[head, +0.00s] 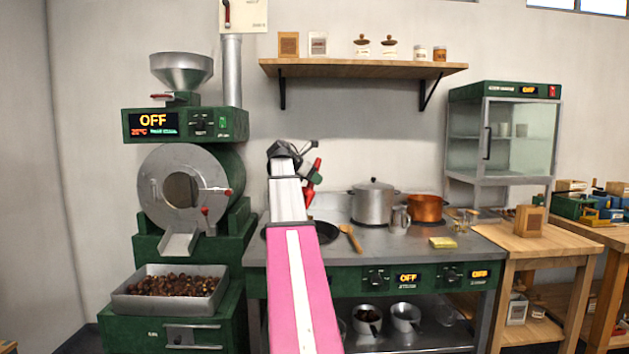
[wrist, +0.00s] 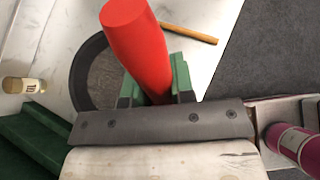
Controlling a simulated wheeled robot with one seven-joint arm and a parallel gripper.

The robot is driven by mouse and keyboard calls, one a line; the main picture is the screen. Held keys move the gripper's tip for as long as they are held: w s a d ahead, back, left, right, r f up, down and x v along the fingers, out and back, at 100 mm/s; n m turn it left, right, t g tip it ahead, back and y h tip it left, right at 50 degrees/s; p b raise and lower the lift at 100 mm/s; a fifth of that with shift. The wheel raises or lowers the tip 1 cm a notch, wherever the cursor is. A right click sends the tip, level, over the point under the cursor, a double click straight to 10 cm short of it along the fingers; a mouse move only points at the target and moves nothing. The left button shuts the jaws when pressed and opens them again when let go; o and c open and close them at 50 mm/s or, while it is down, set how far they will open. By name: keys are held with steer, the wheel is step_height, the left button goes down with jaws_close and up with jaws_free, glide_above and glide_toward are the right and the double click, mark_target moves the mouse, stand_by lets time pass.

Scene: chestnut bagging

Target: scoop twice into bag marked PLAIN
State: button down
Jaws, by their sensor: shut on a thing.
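My gripper (wrist: 155,88) is shut on a red handle (wrist: 136,40), with one green finger on each side of it. The handle's far end points up in the wrist view, and what it belongs to is hidden there. In the head view the red handle (head: 309,193) shows beside my arm, above the back of the steel counter. Brown chestnuts (head: 172,285) lie in a metal tray (head: 121,301) below the roaster at the left. I cannot make out a bag marked PLAIN in either view.
The roaster (head: 150,180) reads OFF. A dark pan (head: 325,232) and a wooden spoon (head: 351,238) lie on the counter (head: 385,257). A steel pot (head: 373,204) and a copper pot (head: 425,207) stand behind. A wooden table (head: 520,247) is at the right.

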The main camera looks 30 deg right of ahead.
stand_by(0.3)
steer(key=shift+r, duration=1.5)
